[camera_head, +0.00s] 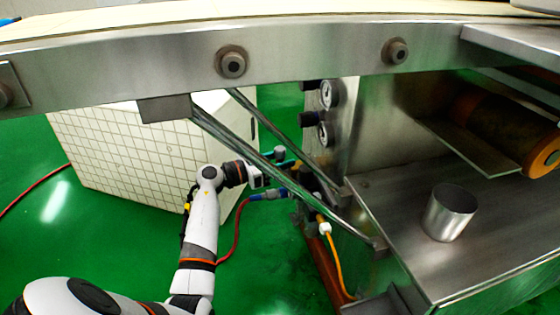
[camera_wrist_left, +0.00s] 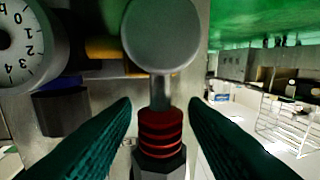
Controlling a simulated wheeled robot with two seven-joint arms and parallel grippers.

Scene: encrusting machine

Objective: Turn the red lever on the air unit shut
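My left gripper (camera_head: 280,161) reaches in below the steel frame, beside the air unit with its gauges (camera_head: 325,95). In the left wrist view, its two teal fingers (camera_wrist_left: 160,112) are spread apart. Between them stands a red ribbed part (camera_wrist_left: 160,130) on a dark hex fitting, with a grey stem and a large round grey knob (camera_wrist_left: 160,35) above. Small gaps show between the fingers and the red part. I cannot tell for sure whether this is the red lever. A gauge dial (camera_wrist_left: 22,45) is at the left. My right gripper is not in view.
Slanted steel struts (camera_head: 270,160) cross in front of my left gripper. A white tiled block (camera_head: 120,150) stands behind the arm. A metal cup (camera_head: 450,212) sits on the machine's shelf.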

